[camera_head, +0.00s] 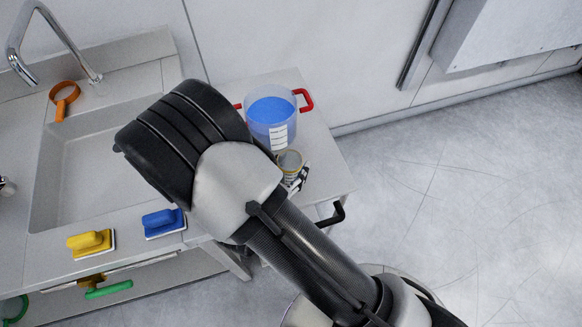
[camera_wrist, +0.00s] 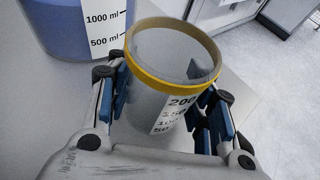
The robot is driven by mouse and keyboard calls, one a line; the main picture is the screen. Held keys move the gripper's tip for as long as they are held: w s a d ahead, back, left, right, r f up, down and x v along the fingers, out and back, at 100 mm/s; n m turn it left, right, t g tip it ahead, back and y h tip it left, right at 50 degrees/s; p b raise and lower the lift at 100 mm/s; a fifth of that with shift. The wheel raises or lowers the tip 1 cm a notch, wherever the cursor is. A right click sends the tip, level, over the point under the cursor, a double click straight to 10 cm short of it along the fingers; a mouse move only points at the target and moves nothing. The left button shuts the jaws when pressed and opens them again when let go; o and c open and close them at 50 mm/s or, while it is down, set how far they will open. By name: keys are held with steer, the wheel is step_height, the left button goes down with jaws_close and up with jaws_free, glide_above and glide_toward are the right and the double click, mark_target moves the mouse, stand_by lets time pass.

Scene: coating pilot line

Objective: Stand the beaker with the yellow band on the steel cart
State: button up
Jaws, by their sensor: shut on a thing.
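The beaker with the yellow band (camera_wrist: 164,108) is clear, with a yellow rim and a white scale label. In the wrist view my gripper (camera_wrist: 168,112) has its blue-padded fingers on both sides of it, shut on it. The beaker looks upright; its base is hidden, so I cannot tell whether it touches the top below. In the head view the beaker (camera_head: 290,162) shows small behind my arm, and my gripper (camera_head: 298,178) is mostly hidden. The steel cart (camera_head: 328,165) is the grey top with a black handle, right of the sink.
A large pot of blue liquid (camera_head: 271,120) with red handles stands close behind the beaker on the cart. A sink (camera_head: 70,185) lies left, with a yellow brush (camera_head: 90,242) and a blue brush (camera_head: 163,222) on its front edge. Open floor lies right.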

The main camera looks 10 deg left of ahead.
steer(key=shift+f, duration=0.15)
steer(key=o, duration=1.3)
steer(key=shift+s+a+r, duration=0.1)
steer(key=shift+s+r, duration=0.15)
steer(key=shift+r, duration=0.1)
steer(key=p+v, duration=0.4)
steer(key=v, duration=0.7)
steer(key=shift+s, duration=0.3)
